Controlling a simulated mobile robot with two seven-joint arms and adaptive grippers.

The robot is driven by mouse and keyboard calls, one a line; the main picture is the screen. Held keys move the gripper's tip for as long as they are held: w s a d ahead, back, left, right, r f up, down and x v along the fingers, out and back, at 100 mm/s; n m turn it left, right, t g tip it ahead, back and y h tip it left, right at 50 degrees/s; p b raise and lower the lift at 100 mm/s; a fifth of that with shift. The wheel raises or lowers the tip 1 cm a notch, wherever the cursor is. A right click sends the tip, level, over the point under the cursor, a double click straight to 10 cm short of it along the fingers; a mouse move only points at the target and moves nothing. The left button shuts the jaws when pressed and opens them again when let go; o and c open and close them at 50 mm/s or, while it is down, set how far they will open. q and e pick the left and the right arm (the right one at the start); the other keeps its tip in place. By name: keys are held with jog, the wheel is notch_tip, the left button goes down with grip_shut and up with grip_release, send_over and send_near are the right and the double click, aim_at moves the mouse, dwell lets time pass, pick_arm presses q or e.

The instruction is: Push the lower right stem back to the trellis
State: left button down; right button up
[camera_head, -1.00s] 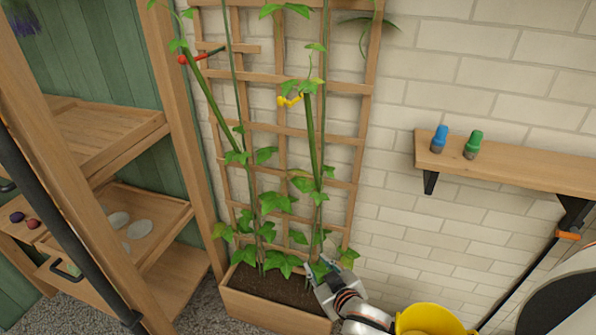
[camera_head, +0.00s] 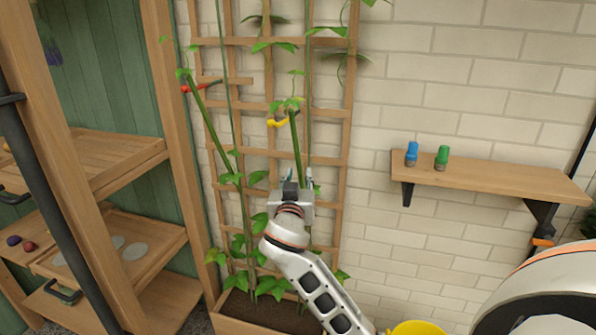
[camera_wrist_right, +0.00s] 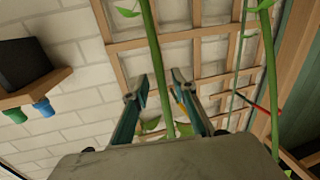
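The right green stem (camera_head: 296,143) leans in front of the wooden trellis (camera_head: 327,113). A yellow tie (camera_head: 278,122) is beside its upper part. My right gripper (camera_head: 299,180) is at the stem's mid-height, its fingers pointing up towards the trellis. In the right wrist view, the gripper (camera_wrist_right: 160,92) is open, with the stem (camera_wrist_right: 157,65) running between its two fingers; I cannot tell whether they touch it. The left stem (camera_head: 211,126) has a red tie (camera_head: 203,86) near its top. My left gripper is not in view.
The planter box (camera_head: 235,325) stands at the trellis foot. A yellow bucket (camera_head: 415,328) is low at right. A wooden rack (camera_head: 160,90) stands at left.

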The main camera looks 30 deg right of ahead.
aim_at(299, 171)
jog(key=x, duration=0.3)
jog(key=shift+w, duration=0.15)
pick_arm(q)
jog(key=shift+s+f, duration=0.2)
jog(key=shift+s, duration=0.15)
pick_arm(e)
jog(key=shift+w+d, duration=0.25)
